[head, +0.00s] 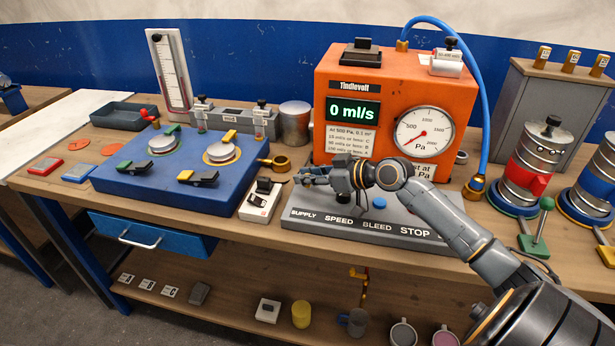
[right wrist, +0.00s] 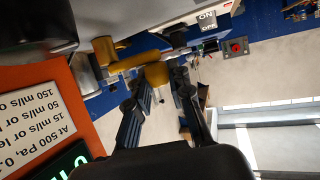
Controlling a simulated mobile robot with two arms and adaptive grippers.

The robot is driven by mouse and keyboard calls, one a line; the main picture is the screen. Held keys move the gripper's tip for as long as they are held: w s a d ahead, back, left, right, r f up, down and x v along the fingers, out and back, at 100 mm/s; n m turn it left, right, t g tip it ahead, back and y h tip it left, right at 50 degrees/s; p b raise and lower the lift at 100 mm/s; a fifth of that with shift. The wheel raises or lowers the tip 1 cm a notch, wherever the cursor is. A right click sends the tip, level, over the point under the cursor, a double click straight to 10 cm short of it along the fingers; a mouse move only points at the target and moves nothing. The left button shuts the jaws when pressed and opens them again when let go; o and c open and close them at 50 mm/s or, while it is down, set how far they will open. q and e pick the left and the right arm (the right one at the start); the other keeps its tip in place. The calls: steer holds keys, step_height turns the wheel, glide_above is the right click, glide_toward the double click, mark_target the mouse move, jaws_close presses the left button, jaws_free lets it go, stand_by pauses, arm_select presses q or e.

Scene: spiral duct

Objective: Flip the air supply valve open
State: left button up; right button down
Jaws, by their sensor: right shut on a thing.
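A brass valve (head: 275,162) sticks out at the right side of the blue box. In the right wrist view its brass body (right wrist: 128,64) and a yellow handle piece (right wrist: 157,75) show between and just beyond my fingertips. My right gripper (head: 298,178) reaches left over the grey control panel (head: 370,225), above the SUPPLY label. It also shows in the right wrist view (right wrist: 162,82), shut on the yellow handle piece; the exact contact is partly hidden. The orange meter (head: 350,85) reads 0 ml/s on its display. My left gripper is not in view.
A white ON/OFF switch box (head: 262,200) stands just below and left of the right gripper. The blue box (head: 180,170) with clamps fills the left of the bench. A blue hose (head: 485,110) runs down the meter's right side. Stacked cylinders (head: 525,165) stand at right.

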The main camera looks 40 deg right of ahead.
steer(key=c, duration=1.2)
jaws_free()
steer(key=shift+s+d+r, duration=0.2)
steer(key=shift+s+d, duration=0.1)
steer(key=shift+s, duration=0.2)
steer(key=v, duration=1.1)
steer(key=shift+w+r, duration=0.1)
steer(key=shift+r, duration=0.05)
